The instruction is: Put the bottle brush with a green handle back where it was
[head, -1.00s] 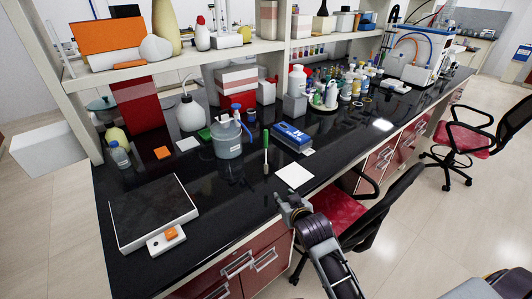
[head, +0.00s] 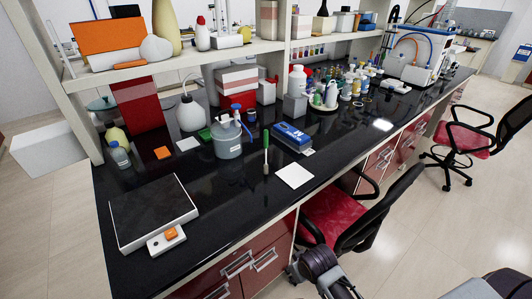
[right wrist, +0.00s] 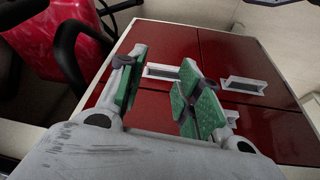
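The bottle brush with a green handle (head: 266,148) is on the black bench top, between the grey pot and the white sheet. Its green handle points to the back and its pale end toward the front. I cannot tell whether it stands or lies. The grey pot (head: 227,148) holds a few upright tools. My right gripper (head: 297,268) is low in front of the bench, below its front edge and apart from the brush. In the right wrist view its green-padded fingers (right wrist: 162,95) are spread and empty, facing the red drawers. My left gripper is not in view.
A balance (head: 150,205) stands at the bench's left. A white sheet (head: 294,175) and a blue box (head: 290,137) lie near the brush. Bottles crowd the back right. A red chair (head: 335,215) stands close to my right arm.

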